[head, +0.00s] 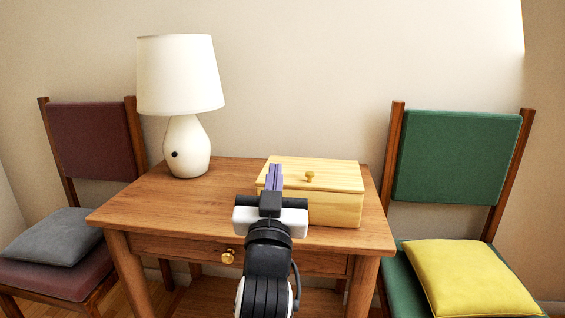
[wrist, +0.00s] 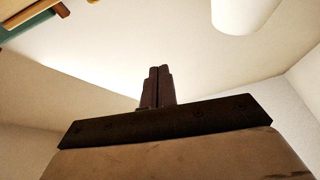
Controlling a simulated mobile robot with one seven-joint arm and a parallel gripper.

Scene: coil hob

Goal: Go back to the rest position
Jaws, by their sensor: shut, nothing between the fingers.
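My gripper (head: 275,177) shows in the head view in front of the small wooden table (head: 225,195), its purple fingers together and empty. The fingers overlap the left part of a light wooden box (head: 335,208) in the picture; I cannot tell how far apart they are. In the wrist view my gripper (wrist: 158,72) points up toward the wall and ceiling, its two fingers side by side with no object between them.
A white lamp (head: 185,145) stands at the table's back left. The table has a drawer with a brass knob (head: 228,256). A maroon chair (head: 92,142) with a grey cushion (head: 52,237) is on the left, a green chair (head: 457,157) with a yellow cushion (head: 470,278) on the right.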

